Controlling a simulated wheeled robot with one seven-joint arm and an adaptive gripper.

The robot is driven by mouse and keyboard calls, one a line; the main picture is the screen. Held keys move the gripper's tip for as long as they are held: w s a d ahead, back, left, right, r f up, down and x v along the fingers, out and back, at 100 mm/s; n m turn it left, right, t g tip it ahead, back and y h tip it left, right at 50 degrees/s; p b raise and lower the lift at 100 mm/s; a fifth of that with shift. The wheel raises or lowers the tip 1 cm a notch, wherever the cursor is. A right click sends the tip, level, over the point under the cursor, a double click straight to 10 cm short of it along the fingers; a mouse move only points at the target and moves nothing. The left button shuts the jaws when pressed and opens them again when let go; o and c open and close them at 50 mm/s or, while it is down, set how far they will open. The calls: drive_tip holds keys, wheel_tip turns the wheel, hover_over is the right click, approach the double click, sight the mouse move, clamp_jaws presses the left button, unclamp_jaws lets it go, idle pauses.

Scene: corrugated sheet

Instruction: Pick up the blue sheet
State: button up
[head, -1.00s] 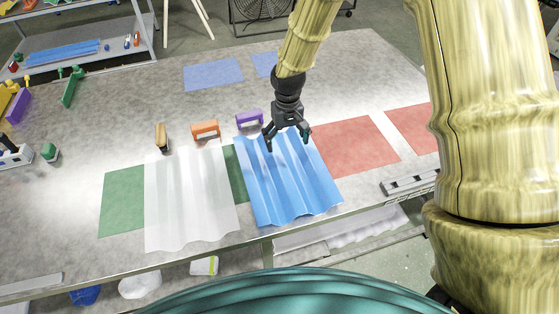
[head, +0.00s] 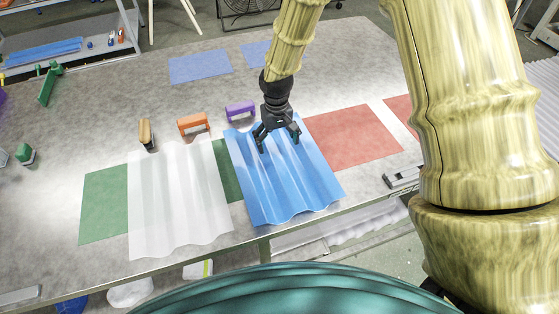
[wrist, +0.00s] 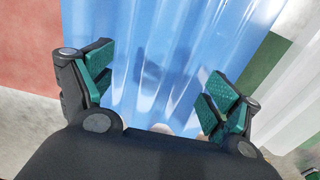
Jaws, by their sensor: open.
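The blue sheet (head: 284,185) is corrugated and lies on the table, its ridges running from back to front. It also fills the middle of the wrist view (wrist: 165,50). My gripper (head: 278,146) is over the back part of the sheet, pointing down. In the wrist view my gripper (wrist: 155,90) has its two green-padded fingers spread wide with nothing held between them. The fingers look close to the sheet; I cannot tell whether they touch it.
A white translucent corrugated sheet (head: 180,205) lies left of the blue one, over a green patch (head: 103,205). Purple (head: 240,109), orange (head: 193,122) and tan-black (head: 146,134) tools stand behind the sheets. A red patch (head: 352,137) at right and blue patch (head: 200,66) at back are bare.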

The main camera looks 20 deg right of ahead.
sight(279, 159)
wheel_tip(279, 159, down, 3)
drive_tip(key=shift+f+p, duration=0.2)
drive_tip(key=shift+p, duration=0.15)
drive_tip(key=shift+s+d+f+p, duration=0.15)
drive_tip(key=shift+f+p, duration=0.3)
drive_tip(key=shift+f, duration=0.25)
drive_tip(key=shift+w+d+f+p, duration=0.15)
drive_tip(key=shift+f+p, duration=0.3)
drive_tip(key=shift+f, duration=0.25)
drive_tip(key=shift+s+f+p, duration=0.1)
drive_tip(key=shift+f+p, duration=0.3)
drive_tip(key=shift+f, duration=1)
drive_tip(key=c, duration=1.5)
